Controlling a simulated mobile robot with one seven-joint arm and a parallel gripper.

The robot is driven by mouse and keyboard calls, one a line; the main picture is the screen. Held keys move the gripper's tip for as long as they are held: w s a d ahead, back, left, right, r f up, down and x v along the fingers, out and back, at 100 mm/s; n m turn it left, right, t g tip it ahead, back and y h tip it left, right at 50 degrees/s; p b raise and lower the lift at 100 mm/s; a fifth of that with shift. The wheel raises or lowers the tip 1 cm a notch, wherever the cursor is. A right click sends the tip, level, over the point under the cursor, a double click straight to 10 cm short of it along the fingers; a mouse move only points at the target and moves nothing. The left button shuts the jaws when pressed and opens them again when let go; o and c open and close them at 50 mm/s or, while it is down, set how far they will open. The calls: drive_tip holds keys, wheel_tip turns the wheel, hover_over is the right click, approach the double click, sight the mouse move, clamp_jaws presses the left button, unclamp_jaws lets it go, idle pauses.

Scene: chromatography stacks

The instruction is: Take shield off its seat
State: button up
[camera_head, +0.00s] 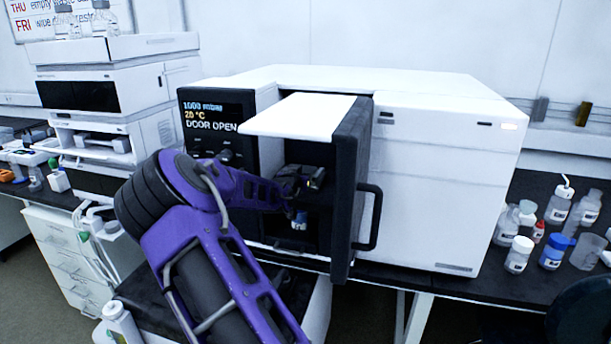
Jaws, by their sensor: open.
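A white instrument (445,170) stands on the dark bench, and its display (211,115) reads "DOOR OPEN". Its black-edged door (348,190) with a black handle (369,217) stands open beside a dark chamber. My purple arm reaches into the chamber, with my gripper (300,192) in its opening. The gripper is open, but its fingertips are dark and hard to make out. A small pale blue and white part (299,222) shows below the gripper. I cannot pick out the shield or its seat for certain; the gripper, arm and shadow cover much of the chamber.
A white panel (300,117) juts out above the chamber opening, close over my gripper. The open door bounds the right side. Several bottles (552,225) stand on the bench at right. A stack of white instruments (105,90) stands at left.

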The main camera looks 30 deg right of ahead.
drive_tip(key=shift+w+d, duration=0.25)
drive_tip(key=shift+d, duration=0.1)
drive_tip(key=c, duration=1.4)
drive_tip(key=shift+c, duration=0.6)
drive_tip(key=shift+r, duration=0.1)
